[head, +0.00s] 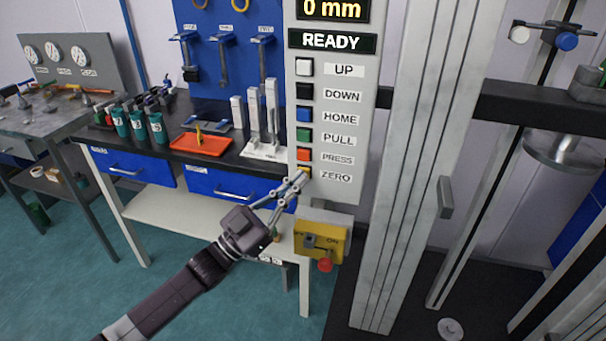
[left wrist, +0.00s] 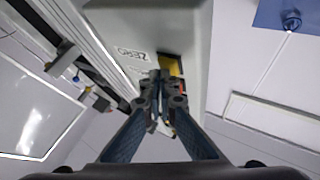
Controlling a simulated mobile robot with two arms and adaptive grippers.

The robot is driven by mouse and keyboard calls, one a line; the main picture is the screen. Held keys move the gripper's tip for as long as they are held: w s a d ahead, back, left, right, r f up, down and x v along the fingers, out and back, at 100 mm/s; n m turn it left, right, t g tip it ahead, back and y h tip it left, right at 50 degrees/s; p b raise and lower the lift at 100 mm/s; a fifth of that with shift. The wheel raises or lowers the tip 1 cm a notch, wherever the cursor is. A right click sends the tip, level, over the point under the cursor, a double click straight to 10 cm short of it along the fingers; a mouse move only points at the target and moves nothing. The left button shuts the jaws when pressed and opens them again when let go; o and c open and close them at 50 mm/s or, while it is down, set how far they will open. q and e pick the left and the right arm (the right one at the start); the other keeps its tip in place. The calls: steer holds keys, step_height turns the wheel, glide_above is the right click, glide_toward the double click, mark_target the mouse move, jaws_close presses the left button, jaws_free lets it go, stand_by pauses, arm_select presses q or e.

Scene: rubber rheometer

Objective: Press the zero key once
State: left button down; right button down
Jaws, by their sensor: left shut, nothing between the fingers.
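The control panel (head: 337,196) is a tall pale column with a vertical row of coloured keys. The zero key is the lowest, beside the ZERO label (head: 336,178); in the head view it is mostly hidden by my fingertips. In the left wrist view the yellow zero key (left wrist: 172,64) shows just beyond the fingertips, next to its upside-down label. My left gripper (head: 300,178) is shut and empty, its tips at the key. It also shows in the left wrist view (left wrist: 160,76). I cannot tell whether the tips touch the key. My right gripper is not in view.
The press key (head: 303,155) sits close above. The upper display (head: 332,10) reads 0 mm, the lower one (head: 332,41) READY. A yellow switch box (head: 316,254) with a red button (head: 325,265) is below. A workbench (head: 180,140) with an orange tray (head: 203,144) stands left.

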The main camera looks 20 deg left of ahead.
arm_select(q)
steer(key=shift+w, duration=0.2)
stand_by(0.5)
steer(key=shift+s+p, duration=0.45)
steer(key=shift+s, duration=0.4)
steer(key=s, duration=0.1)
steer(key=s+p, duration=0.1)
steer(key=s, duration=0.1)
steer(key=s+p, duration=0.1)
steer(key=s, duration=0.1)
steer(key=shift+d, duration=0.25)
stand_by(0.4)
